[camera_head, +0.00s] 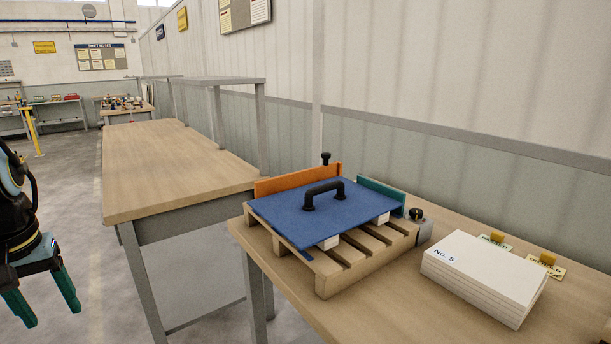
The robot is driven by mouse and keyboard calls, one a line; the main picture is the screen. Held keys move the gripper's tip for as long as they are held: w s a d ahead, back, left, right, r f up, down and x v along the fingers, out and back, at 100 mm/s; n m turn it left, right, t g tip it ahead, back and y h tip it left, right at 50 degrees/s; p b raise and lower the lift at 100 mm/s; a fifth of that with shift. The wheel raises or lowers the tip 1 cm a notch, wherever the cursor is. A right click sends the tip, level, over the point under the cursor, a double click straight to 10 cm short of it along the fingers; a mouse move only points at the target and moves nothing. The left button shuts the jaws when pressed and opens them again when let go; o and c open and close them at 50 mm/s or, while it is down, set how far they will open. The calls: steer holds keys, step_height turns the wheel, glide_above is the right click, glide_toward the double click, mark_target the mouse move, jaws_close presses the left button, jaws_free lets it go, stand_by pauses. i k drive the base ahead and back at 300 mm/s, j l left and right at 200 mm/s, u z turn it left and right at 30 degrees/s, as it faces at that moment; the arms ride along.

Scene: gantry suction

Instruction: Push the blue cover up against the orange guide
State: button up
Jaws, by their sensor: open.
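The blue cover (285,220) is a flat panel with a black arched handle (323,194) on top. It lies over white blocks (328,242) on a slatted wooden pallet (340,272). The orange guide (297,180) is an upright strip along the cover's back left edge; I cannot tell whether the two touch. A green guide (381,194) stands along the back right edge. My gripper (45,298) is at the lower left, over the floor, far from the cover. Its two green fingers point down, spread apart and empty.
The pallet stands on a wooden bench (400,322). A white stack marked No. 5 (484,276) lies to its right, with small yellow-tabbed cards behind. A black knob (416,213) stands beside the pallet. A longer, bare bench (170,165) with a raised shelf extends behind.

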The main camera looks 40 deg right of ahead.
mark_target(308, 215)
steer(key=i+l+z, duration=0.1)
steer(key=i+z, duration=0.25)
steer(key=i+l+z, duration=0.1)
steer(key=z, duration=0.25)
steer(key=i+z, duration=0.4)
steer(key=k+j, duration=0.05)
steer(key=k, duration=0.05)
